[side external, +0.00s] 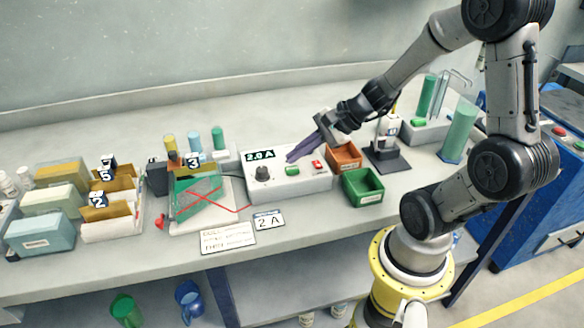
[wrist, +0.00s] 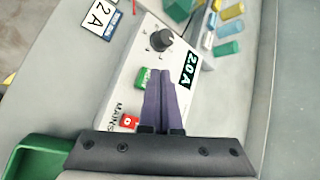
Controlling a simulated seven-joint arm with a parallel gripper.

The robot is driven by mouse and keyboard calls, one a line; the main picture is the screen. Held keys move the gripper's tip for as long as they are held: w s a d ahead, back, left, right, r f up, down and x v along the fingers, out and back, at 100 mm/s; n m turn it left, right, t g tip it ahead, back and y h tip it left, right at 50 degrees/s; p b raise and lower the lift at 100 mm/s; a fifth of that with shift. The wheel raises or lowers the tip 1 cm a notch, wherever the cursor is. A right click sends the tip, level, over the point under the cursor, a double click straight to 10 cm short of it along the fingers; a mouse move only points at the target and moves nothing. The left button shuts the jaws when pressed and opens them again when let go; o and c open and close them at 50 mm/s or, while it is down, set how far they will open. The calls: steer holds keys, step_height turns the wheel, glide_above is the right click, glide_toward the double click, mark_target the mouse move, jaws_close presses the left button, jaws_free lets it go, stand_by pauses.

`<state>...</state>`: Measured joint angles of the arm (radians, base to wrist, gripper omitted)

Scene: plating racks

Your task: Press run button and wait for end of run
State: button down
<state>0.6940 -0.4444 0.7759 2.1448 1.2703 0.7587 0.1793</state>
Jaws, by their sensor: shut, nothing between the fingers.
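The white power supply box (side external: 318,187) stands mid-bench, with a display (side external: 259,155) reading 2.0 A, a black knob (side external: 262,173), a green button (side external: 292,171) and a red switch (side external: 317,164). In the wrist view the green button (wrist: 143,77) lies just left of the fingertips, partly covered by them, and the red switch (wrist: 130,122) is marked MAINS. My gripper (side external: 290,159) is shut and empty, its purple fingers slanting down to the box top beside the green button. Its closed tips also show in the wrist view (wrist: 159,72). I cannot tell whether they touch the button.
A glass tank (side external: 197,201) with a green panel and red lead stands left of the box. An orange bin (side external: 345,157) and a green bin (side external: 363,187) stand to the right. A 2 A card (side external: 269,220) and a written card (side external: 228,237) lie in front.

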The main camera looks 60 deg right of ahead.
mark_target(297, 168)
steer(key=shift+f, duration=0.2)
stand_by(0.6)
steer(key=shift+f, duration=0.25)
steer(key=shift+f, duration=0.5)
stand_by(0.7)
steer(key=shift+r, duration=0.1)
stand_by(0.3)
steer(key=shift+r, duration=0.8)
steer(key=shift+r, duration=0.1)
steer(key=shift+r, duration=2.45)
